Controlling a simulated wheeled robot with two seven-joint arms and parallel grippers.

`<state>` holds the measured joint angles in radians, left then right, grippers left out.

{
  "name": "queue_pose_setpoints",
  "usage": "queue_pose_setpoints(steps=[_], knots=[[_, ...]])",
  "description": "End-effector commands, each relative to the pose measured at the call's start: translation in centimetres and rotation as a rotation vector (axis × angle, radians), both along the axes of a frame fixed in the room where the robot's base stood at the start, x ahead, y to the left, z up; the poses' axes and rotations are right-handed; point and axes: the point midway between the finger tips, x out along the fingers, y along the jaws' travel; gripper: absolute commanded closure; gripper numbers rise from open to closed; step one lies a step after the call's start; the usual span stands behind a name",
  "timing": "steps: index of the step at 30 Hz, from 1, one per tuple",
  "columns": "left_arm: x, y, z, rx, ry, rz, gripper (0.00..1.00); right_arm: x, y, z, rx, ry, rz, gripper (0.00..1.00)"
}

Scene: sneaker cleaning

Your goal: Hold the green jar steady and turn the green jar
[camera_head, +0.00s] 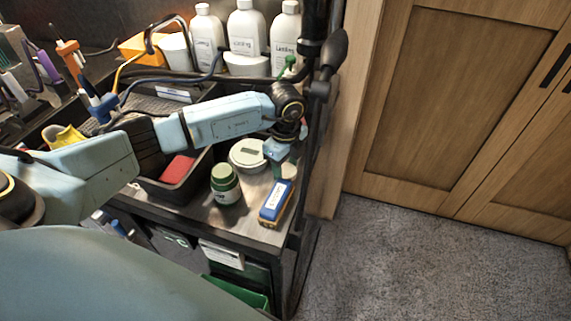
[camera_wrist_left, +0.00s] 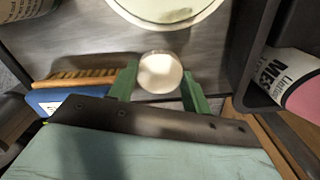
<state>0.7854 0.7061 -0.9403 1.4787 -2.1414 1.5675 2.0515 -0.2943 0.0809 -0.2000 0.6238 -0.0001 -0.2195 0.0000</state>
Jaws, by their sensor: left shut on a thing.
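That object is hard to make out in the head view. My right gripper is not in view.
A blue wooden brush (camera_head: 275,202) is at the cart's right edge. A black tray (camera_head: 172,188) with a red item is left of the jar. White bottles (camera_head: 246,30) stand at the back. A pink bottle (camera_wrist_left: 302,98) shows at right.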

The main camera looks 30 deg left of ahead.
Motion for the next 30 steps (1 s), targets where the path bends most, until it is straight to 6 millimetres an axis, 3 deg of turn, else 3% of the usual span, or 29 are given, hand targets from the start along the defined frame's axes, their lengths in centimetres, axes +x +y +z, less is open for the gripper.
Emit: queue_pose_setpoints(steps=[6, 7, 9, 20, 23, 30], knots=[[0.0, 0.0, -0.4, 0.0, 0.0, 0.0, 0.79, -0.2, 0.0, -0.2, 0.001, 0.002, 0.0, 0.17], [0.0, 0.0, -0.4, 0.0, 0.0, 0.0, 0.5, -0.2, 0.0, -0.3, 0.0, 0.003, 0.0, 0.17], [0.0, 0.0, -0.3, 0.0, 0.0, -0.001, 0.42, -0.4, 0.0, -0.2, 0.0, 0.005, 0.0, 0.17], [0.1, 0.0, 0.4, 0.0, -0.001, 0.0, 0.42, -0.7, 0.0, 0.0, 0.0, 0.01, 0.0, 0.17], [0.1, 0.0, 1.7, 0.001, -0.004, -0.002, 0.42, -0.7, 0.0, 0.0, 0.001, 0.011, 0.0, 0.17], [0.1, 0.0, 6.9, 0.0, -0.005, -0.002, 0.42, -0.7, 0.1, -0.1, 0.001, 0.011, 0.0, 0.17]])
